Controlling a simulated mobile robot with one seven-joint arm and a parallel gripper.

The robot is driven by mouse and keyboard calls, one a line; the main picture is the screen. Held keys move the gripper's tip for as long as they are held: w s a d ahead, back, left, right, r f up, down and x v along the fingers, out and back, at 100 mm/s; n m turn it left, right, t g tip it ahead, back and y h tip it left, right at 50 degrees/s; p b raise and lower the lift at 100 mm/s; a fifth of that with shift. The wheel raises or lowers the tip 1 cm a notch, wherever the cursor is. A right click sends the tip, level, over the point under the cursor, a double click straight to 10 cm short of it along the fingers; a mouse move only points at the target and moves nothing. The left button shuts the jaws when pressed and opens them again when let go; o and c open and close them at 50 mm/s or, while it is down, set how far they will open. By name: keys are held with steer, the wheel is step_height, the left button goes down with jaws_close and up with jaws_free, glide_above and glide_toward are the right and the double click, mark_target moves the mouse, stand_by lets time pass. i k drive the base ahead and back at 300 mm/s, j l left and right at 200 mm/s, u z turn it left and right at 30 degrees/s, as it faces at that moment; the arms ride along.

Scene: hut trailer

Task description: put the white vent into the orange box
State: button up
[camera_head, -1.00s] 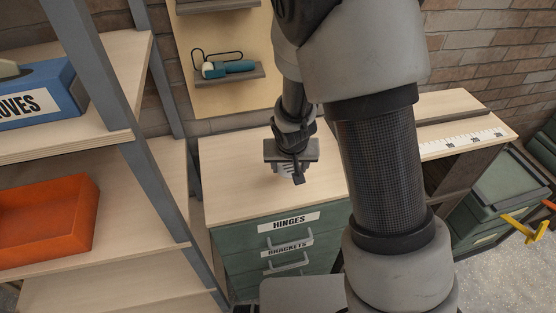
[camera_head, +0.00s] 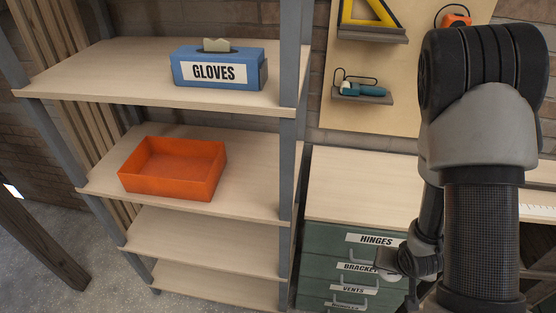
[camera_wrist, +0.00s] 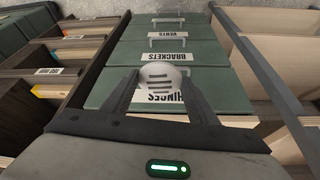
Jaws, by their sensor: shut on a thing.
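The white vent (camera_wrist: 160,76), a round slotted disc, is between the two dark fingers of my gripper (camera_wrist: 160,84) in the wrist view. The gripper is shut on it and holds it in the air in front of the green drawer cabinet. In the head view my gripper is low at the right, near the drawer fronts, and I cannot make out the vent there. The orange box (camera_head: 190,184) is an open, shallow tray on the shelf (camera_head: 255,205) below the gloves, well to the left of my gripper. It looks empty.
A blue gloves box (camera_head: 217,70) sits on the shelf above the orange box. A grey shelf post (camera_head: 290,130) stands between the box and my arm. The drawer cabinet (camera_head: 325,243) is at the right; its top (camera_head: 360,185) looks clear.

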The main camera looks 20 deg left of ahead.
mark_target(166, 168)
steer(key=k+j+u, duration=0.15)
steer(key=j, duration=0.45)
steer(key=k+j+u, duration=0.1)
steer(key=j, duration=0.5)
steer(key=j+u, duration=0.15)
steer(key=j, duration=0.5)
steer(key=k, duration=0.05)
